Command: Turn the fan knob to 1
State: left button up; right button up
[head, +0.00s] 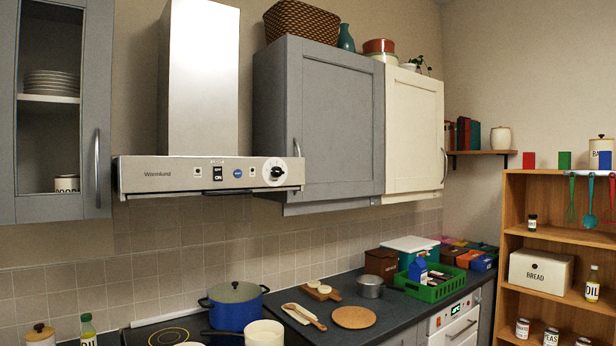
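The fan knob (275,172) is a black pointer on a round white dial at the right end of the range hood's front panel. The dial's marks are too small to read, so its setting cannot be told. The range hood (200,80) is silver, with a tall chimney and a panel with a black on/off switch (217,174) and a blue round button (238,173). Neither of my grippers is in view.
Below the hood, a blue pot (236,308) and a cream pan (264,333) stand at the hob (162,333). A grey cabinet (325,120) adjoins the hood's right side. A wooden shelf (510,210) stands at right. The space before the knob is clear.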

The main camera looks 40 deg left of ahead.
aim_at(276, 172)
jog(key=i+l+u, duration=0.1)
jog(key=i+u, duration=0.35)
jog(key=i+l+u, duration=0.4)
jog(key=i, duration=0.25)
jog(key=i+l+u, duration=0.45)
